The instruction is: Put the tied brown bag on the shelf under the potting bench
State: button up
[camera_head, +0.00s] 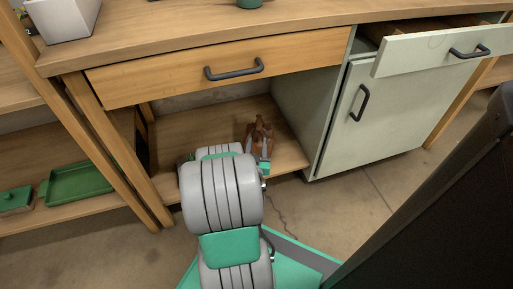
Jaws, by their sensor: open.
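The tied brown bag (260,130) stands on the shelf (188,128) under the potting bench (195,50), towards the shelf's right side near the cabinet wall. Its gathered top points up. My gripper (257,152) is at the front of the bag, with the jaws open. Its fingers show close to the bag's lower part, one on either side as far as I can see. My own arm hides much of the gripper and the shelf's front edge. I cannot tell whether the fingers touch the bag.
A closed wooden drawer (225,70) with a dark handle sits above the shelf opening. A pale green drawer (445,47) at the right is pulled open above a shut cabinet door (375,112). A green tray (78,182) lies on the left shelving.

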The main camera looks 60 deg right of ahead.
jog(key=w+r+m+g+y, duration=0.2)
jog(key=w+r+g, duration=0.1)
jog(key=w+r, duration=0.8)
jog(key=w+a+r+n+y, duration=0.1)
jog(key=w+a+n+y, duration=0.15)
jog(key=w+a, duration=0.4)
jog(key=w+a+r+n+y, duration=0.1)
jog(key=w+a+y, duration=0.25)
jog(key=a, duration=0.55)
jog(key=s+a+r+n+y, duration=0.1)
jog(key=a+r+n+y, duration=0.15)
jog(key=a, duration=0.65)
jog(key=s+a+r+n+y, duration=0.1)
jog(key=s+a+n+y, duration=0.15)
jog(key=a, duration=0.75)
jog(key=s+a+r+n+g+y, duration=0.1)
jog(key=s+a+r+n+y, duration=0.2)
jog(key=s+a+n, duration=0.4)
jog(key=s+a, duration=0.3)
jog(key=a, duration=0.3)
jog(key=shift+s+a+g+y, duration=0.15)
jog(key=shift+g+y, duration=0.15)
jog(key=shift+g, duration=0.1)
